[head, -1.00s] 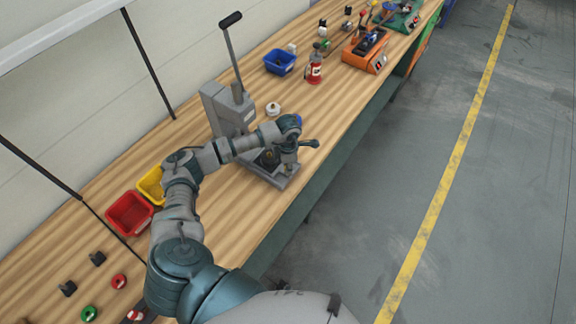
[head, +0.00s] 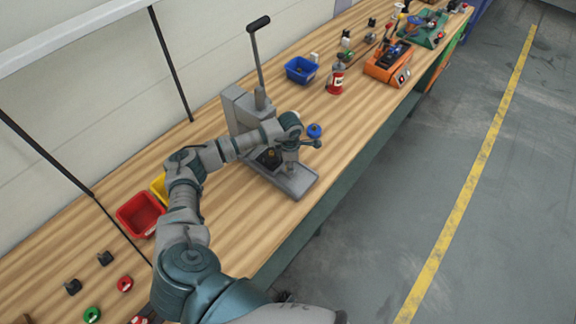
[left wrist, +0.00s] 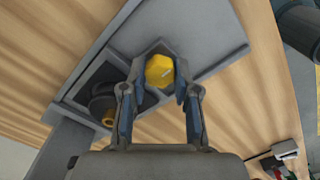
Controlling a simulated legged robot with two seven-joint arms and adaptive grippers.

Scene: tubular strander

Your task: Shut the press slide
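The grey press (head: 238,108) stands on the bench with its black-tipped lever raised. Its grey base (head: 299,184) points toward the bench's front edge. My left gripper (head: 290,167) points down over this base. In the left wrist view my left gripper (left wrist: 159,92) has its two fingers well apart, on either side of a dark angular holder. A yellow hexagonal piece (left wrist: 160,71) sits in that holder between the fingers. I cannot tell whether the fingers touch the holder. A dark round part with a brass centre (left wrist: 107,117) lies beside it. My right gripper is not in view.
A red bin (head: 139,214) and a partly hidden yellow bin (head: 159,187) stand left of my arm. A blue bin (head: 300,70), a red bottle (head: 336,80) and an orange fixture (head: 388,63) stand farther back. Small black, red and green parts lie at the lower left.

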